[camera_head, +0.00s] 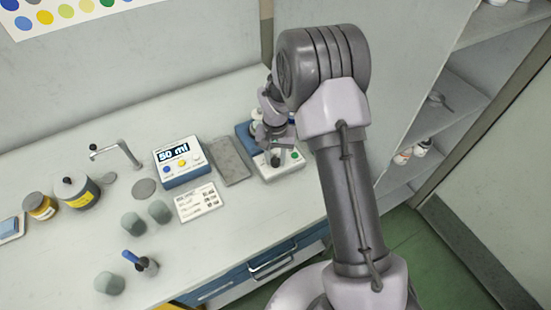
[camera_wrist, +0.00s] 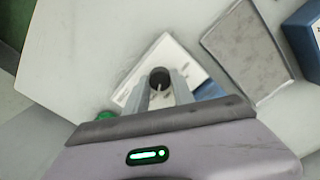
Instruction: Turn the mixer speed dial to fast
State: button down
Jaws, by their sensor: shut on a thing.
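The mixer (camera_head: 284,170) is a small blue and white unit on the bench, partly hidden behind my arm. Its white top face (camera_wrist: 150,58) shows in the wrist view, with faint markings that are too blurred to read. The speed dial is a dark round knob (camera_wrist: 160,76) with a light pointer line. My gripper (camera_wrist: 162,92) is shut on the dial, with one finger on each side of it. In the head view my gripper (camera_head: 272,142) is over the mixer. A green button (camera_head: 295,154) is on the same face, right of the dial.
Left of the mixer lie a grey pad (camera_head: 230,160), a blue dispenser (camera_head: 182,163) reading "50 ml" and a printed card (camera_head: 198,202). Farther left are grey stoppers (camera_head: 132,224) and a yellow-labelled jar (camera_head: 77,192). Shelves (camera_head: 440,105) stand to the right.

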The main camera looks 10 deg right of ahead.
aim_at(275, 160)
jog(key=shift+m, duration=0.9)
jog(key=c, duration=1.1)
grip_release()
notch_tip(275, 160, up, 18)
jog(key=p, duration=0.5)
jog(key=shift+f, duration=0.25)
jog(key=shift+r, duration=0.1)
